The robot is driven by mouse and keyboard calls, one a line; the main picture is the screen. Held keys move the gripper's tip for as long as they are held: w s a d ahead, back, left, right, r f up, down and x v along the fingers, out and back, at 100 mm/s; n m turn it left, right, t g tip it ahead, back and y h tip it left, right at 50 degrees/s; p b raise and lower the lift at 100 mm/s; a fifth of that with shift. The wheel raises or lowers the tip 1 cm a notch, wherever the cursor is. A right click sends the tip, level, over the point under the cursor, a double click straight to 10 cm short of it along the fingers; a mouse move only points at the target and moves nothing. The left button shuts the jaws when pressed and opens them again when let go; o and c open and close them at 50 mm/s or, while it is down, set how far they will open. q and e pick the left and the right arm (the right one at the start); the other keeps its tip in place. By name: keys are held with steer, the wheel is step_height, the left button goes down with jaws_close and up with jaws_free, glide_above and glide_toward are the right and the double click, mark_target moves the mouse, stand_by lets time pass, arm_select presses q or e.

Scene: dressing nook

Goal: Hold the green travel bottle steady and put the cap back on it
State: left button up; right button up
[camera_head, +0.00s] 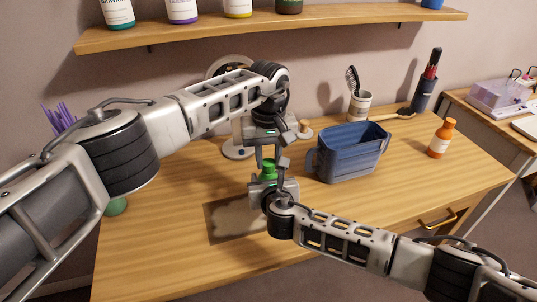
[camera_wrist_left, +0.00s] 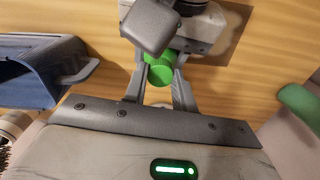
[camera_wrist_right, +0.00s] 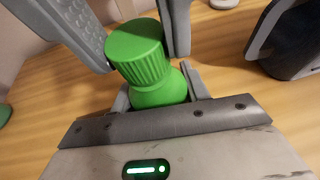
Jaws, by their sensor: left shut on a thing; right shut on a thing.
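The green travel bottle (camera_wrist_right: 162,92) stands roughly upright, its lower body hidden by my right gripper (camera_head: 272,187), which is shut on it. The ridged green cap (camera_wrist_right: 138,55) sits at the top of the bottle in the right wrist view, with no clear gap between them; whether it is threaded on I cannot tell. My left gripper (camera_head: 268,158) comes from above and is shut on the cap, which also shows between its fingers in the left wrist view (camera_wrist_left: 160,70).
A blue bin (camera_head: 345,158) stands close to the right of the grippers. A brush cup (camera_head: 359,106) and an orange bottle (camera_head: 440,138) stand farther right. A greyish mat (camera_head: 232,222) lies below the right gripper. A green object (camera_head: 115,206) is at the left. The front right tabletop is clear.

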arm_select(q)
steer(key=m, duration=0.6)
steer(key=o, duration=0.9)
steer(key=shift+o, duration=0.2)
steer(key=shift+r, duration=2.2)
steer(key=shift+c, duration=0.4)
